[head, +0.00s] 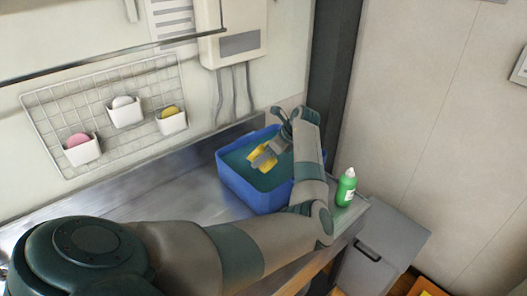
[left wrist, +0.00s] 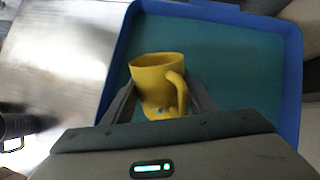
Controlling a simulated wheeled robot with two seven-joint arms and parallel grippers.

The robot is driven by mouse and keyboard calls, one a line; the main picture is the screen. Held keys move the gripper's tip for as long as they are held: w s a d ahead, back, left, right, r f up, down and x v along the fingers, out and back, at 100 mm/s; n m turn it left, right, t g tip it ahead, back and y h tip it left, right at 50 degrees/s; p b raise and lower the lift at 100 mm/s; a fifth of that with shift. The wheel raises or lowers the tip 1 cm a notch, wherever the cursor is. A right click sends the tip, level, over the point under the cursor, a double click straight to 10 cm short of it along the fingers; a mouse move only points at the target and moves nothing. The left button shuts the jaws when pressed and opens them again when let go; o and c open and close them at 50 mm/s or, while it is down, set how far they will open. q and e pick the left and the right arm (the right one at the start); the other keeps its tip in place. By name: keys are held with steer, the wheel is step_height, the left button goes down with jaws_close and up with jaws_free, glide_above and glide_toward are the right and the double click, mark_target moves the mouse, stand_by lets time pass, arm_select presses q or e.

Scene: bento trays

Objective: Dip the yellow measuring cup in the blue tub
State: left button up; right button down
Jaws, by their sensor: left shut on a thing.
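The yellow measuring cup (head: 262,159) is held by my left gripper (head: 270,150) within the outline of the blue tub (head: 245,190). In the left wrist view the cup (left wrist: 155,80) sits between the two fingers, its open rim facing away from the gripper and its handle on the right. The blue tub's rim (left wrist: 125,45) surrounds teal liquid (left wrist: 235,60). I cannot tell whether the cup touches the liquid. My right gripper is not in view.
A green bottle (head: 346,187) stands on the counter right of the tub. A wire rack (head: 60,125) with white holders hangs on the wall at the left. The metal counter (head: 175,185) left of the tub is clear.

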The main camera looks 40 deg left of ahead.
arm_select(q)
steer(key=shift+f, duration=3.7)
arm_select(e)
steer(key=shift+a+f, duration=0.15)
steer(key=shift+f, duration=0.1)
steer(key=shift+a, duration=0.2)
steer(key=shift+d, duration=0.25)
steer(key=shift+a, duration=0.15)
